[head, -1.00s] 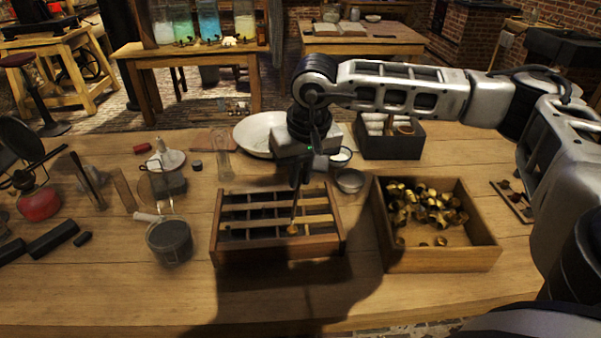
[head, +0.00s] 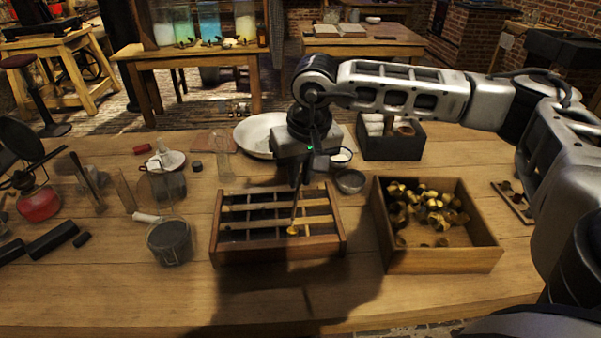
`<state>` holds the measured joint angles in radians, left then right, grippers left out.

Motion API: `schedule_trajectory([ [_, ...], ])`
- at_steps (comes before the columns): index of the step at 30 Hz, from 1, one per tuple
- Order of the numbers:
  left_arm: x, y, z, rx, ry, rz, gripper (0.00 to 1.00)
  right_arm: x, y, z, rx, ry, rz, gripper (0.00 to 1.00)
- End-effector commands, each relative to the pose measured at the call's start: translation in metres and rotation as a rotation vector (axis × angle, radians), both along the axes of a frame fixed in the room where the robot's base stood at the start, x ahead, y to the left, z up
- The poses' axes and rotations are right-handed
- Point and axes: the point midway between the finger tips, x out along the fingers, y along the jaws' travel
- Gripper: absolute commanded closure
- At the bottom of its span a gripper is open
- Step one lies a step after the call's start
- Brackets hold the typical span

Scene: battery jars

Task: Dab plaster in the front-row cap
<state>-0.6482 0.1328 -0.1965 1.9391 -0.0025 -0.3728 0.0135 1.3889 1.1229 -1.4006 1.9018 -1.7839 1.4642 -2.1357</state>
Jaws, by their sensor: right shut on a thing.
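My right gripper (head: 301,176) comes down over the wooden rack (head: 278,253) in the middle of the table. It is shut on a thin tool (head: 296,208) like a rod or spatula, which points down. The tool's lower end is at a brass cap (head: 292,231) in the front row of the rack; I cannot tell whether it touches. The rack has pale slats across and dark compartments. Whether there is plaster in the cap is too small to tell. My left gripper is not in view.
A wooden box (head: 440,262) of brass caps stands right of the rack. Behind are a white basin (head: 256,134), small bowls (head: 350,181) and a dark box (head: 390,147) of rolls. A metal pot (head: 169,242) stands at left. The front table strip is clear.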

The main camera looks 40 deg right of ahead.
Motion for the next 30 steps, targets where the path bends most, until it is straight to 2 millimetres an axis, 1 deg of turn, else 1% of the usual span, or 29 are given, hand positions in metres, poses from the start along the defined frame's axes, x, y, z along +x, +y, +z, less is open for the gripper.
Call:
schedule_trajectory([
  [30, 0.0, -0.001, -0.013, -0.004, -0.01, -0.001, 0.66, 0.0, 0.0, -0.024, 0.0, 0.0, 0.0, 1.0],
])
